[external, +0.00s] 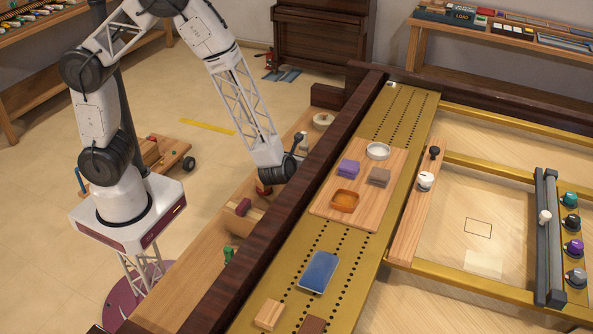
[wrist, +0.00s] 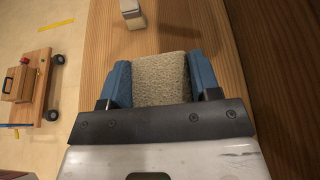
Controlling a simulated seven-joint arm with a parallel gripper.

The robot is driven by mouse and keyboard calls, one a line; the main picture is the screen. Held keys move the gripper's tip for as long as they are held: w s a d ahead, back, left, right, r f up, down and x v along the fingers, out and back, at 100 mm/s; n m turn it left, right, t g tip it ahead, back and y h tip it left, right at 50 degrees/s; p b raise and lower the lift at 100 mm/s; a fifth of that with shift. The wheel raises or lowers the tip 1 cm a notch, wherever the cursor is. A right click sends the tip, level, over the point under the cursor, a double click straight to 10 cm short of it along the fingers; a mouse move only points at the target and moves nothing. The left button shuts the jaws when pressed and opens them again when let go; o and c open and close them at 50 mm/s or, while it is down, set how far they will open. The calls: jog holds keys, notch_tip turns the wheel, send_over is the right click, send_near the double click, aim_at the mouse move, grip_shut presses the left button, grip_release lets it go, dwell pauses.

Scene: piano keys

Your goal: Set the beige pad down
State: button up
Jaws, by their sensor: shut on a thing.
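The beige pad (wrist: 160,80), with a rough woven-looking face, is between the two blue fingers of my gripper (wrist: 160,72) in the wrist view. The fingers press on its left and right sides. Wood planking shows around and beyond it; I cannot tell whether the pad touches the wood. In the external view my gripper (external: 268,184) is low over the wooden bench, left of the dark rail. The pad cannot be made out there.
The dark raised rail (external: 312,165) separates the bench (external: 185,285) from the brass strip. A wooden board (external: 330,203) there holds a purple block (external: 348,168), brown block (external: 379,177), orange dish (external: 345,200) and white ring (external: 377,151).

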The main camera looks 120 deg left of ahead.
jog(key=shift+f, duration=2.55)
jog(key=shift+f, duration=0.15)
jog(key=shift+f, duration=1.95)
jog(key=shift+f, duration=0.1)
jog(key=o, duration=0.9)
